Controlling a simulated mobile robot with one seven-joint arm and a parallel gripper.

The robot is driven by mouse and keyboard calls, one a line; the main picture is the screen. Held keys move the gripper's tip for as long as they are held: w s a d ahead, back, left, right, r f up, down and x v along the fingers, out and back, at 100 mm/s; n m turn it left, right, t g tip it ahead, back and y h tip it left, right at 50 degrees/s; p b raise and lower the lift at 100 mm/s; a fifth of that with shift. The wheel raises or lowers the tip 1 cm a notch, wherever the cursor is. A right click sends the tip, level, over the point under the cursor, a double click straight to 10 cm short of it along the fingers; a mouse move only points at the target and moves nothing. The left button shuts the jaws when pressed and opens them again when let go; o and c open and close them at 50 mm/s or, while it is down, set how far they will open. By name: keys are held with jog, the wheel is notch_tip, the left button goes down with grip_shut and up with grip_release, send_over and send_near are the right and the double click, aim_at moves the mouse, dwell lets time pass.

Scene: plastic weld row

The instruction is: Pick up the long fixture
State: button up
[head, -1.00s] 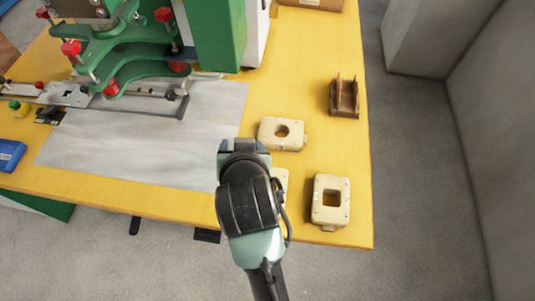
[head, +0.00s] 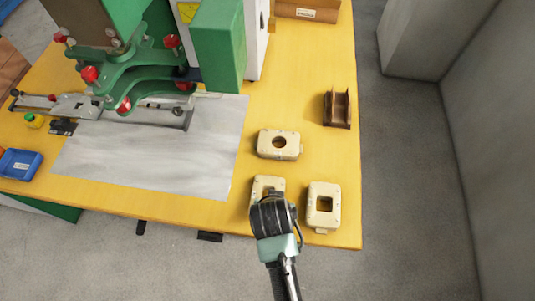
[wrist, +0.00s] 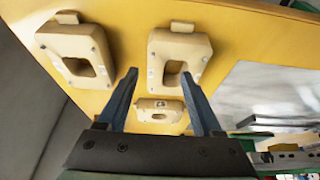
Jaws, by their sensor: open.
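Three cream block fixtures are grouped at the table's front right corner; which one is the long one is not clearly marked. One (head: 267,184) is partly hidden under my gripper; in the wrist view it is the middle block (wrist: 157,58), with an opening through it. A second, with a rectangular opening (head: 314,217), is to its right and shows at left in the wrist view (wrist: 97,48). A third, with a round hole (head: 293,148), lies behind and shows low in the wrist view (wrist: 160,118). My gripper (wrist: 160,73) is open and empty, its fingertips over the middle block.
A brown slotted holder (head: 337,110) stands farther back at right. A green welding machine (head: 218,45) and a grey sheet (head: 150,160) take up the left. A blue tray (head: 20,164) sits at far left. Yellow table between holder and blocks is clear.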

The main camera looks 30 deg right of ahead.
jog(key=f, duration=0.1)
jog(key=w+d+f, duration=0.2)
jog(key=shift+f, duration=0.35)
jog(key=shift+w+d+f, duration=0.15)
jog(key=shift+f, duration=0.25)
grip_shut()
jog(key=shift+r, duration=0.1)
